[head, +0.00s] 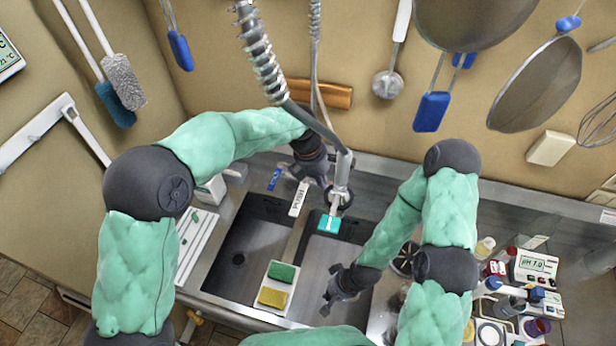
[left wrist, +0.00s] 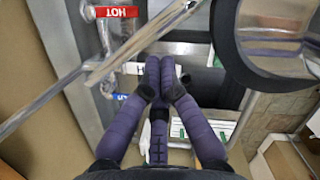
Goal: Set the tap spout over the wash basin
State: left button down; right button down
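The steel sink has a left basin (head: 222,262) and a right basin (head: 318,278). A white label (head: 298,198), apparently reading WASH, lies at the back of the left basin. A teal label (head: 329,223) marks the right one. The tap's metal pipework (head: 341,180) hangs beside my left gripper (head: 322,178). In the left wrist view, a bare metal tube (left wrist: 150,42) passes just beyond the fingertips. These fingers (left wrist: 158,68) are drawn together with nothing visible between them. Which tube is the spout is hard to tell. My right gripper (head: 338,288) is open and empty over the right basin.
A tray with green and yellow sponges (head: 272,296) sits across the front of the sink. A spring hose (head: 262,55) hangs above. HOT (left wrist: 110,12) and blue (left wrist: 117,97) tap labels show in the left wrist view. Bottles and a pH meter (head: 535,265) crowd the right counter.

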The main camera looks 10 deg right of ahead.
pick_arm(q)
jog(key=s+a+r, duration=0.1)
jog(key=a, duration=1.1)
jog(key=shift+s+a+r, duration=0.15)
jog(key=shift+a+r, duration=0.25)
